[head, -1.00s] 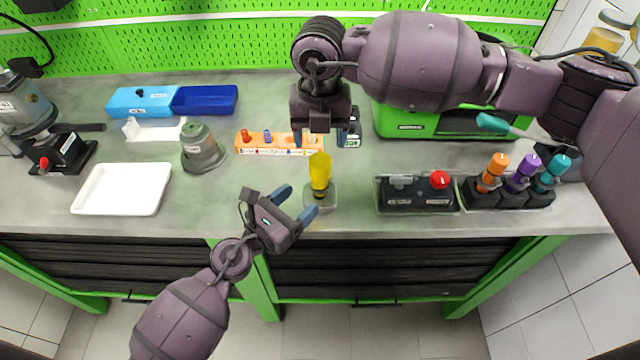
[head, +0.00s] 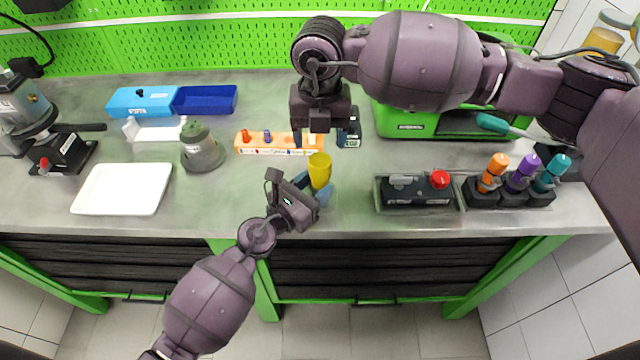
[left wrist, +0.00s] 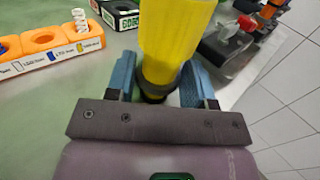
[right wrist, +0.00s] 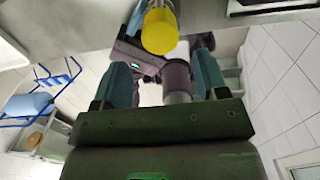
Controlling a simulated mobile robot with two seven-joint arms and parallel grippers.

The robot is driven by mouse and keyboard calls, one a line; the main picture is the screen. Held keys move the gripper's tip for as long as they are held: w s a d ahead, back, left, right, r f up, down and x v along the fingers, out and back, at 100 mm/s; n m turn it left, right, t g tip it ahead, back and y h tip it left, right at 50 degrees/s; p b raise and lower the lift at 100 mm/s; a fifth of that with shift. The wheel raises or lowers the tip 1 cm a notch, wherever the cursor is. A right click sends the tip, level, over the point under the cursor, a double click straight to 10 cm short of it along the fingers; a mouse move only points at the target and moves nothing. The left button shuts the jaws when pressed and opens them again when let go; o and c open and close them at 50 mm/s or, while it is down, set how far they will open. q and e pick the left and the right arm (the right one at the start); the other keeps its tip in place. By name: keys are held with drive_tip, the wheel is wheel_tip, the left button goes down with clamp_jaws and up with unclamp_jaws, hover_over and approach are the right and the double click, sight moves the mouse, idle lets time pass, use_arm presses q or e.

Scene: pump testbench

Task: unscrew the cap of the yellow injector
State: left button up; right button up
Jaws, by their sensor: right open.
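My right gripper (head: 325,138) is open and empty, above and behind the injector. In the right wrist view the injector's round yellow top (right wrist: 160,31) lies beyond the fingertips. The injector's foot is hidden by my left gripper.
An orange rack (head: 258,150) stands behind and left. A black box with a red knob (head: 418,192) and a holder with orange, purple and teal injectors (head: 510,190) stand right. A white tray (head: 122,190) and a grey-green cone (head: 202,152) are left. Bare bench lies left of the injector.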

sight(320, 160)
use_arm(q)
clamp_jaws()
use_arm(e)
drive_tip(key=m, duration=0.4)
drive_tip(key=shift+f, duration=0.1)
drive_tip(key=shift+m, duration=0.3)
drive_tip(key=shift+f, duration=3.9)
drive_tip(key=shift+c, duration=0.3)
